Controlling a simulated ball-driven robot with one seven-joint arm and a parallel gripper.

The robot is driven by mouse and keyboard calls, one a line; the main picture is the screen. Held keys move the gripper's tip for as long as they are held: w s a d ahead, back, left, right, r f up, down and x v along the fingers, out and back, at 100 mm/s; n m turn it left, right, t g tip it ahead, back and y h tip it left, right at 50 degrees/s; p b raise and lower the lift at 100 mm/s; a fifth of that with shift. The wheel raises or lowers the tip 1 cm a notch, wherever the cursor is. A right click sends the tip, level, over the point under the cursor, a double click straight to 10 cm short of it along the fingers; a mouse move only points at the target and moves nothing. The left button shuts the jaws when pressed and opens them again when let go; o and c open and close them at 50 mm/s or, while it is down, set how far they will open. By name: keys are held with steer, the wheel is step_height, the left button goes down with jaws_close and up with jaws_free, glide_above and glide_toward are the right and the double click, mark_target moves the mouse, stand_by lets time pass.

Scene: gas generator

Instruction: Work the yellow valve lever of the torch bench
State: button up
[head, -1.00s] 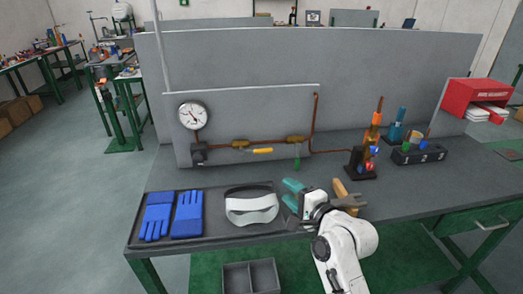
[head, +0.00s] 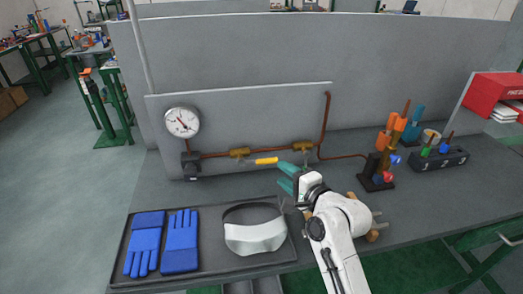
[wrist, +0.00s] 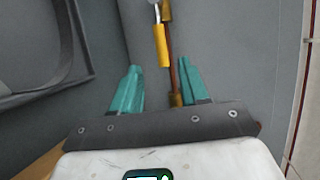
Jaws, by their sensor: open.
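The yellow valve lever (head: 266,161) lies roughly level beside the left brass valve (head: 239,153) on the copper pipe of the grey back panel. My gripper (head: 281,174), with teal fingers, is open and empty just right of the lever's free end in the head view. In the wrist view the lever (wrist: 160,46) lies ahead, lined up with the gap between the fingertips (wrist: 159,68). I cannot tell whether a finger touches it. A second brass valve (head: 303,147) sits to the right; my gripper covers the area below it.
A pressure gauge (head: 182,122) stands left on the pipe. Blue gloves (head: 180,241) and a white visor (head: 255,236) lie in a dark tray (head: 118,268) in front. A torch stand (head: 377,172) and a black holder (head: 445,158) stand to the right.

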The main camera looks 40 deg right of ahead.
mark_target(269, 163)
steer(key=p+x, duration=0.1)
steer(key=x, duration=1)
steer(key=shift+d, duration=0.15)
jaws_close()
stand_by(0.4)
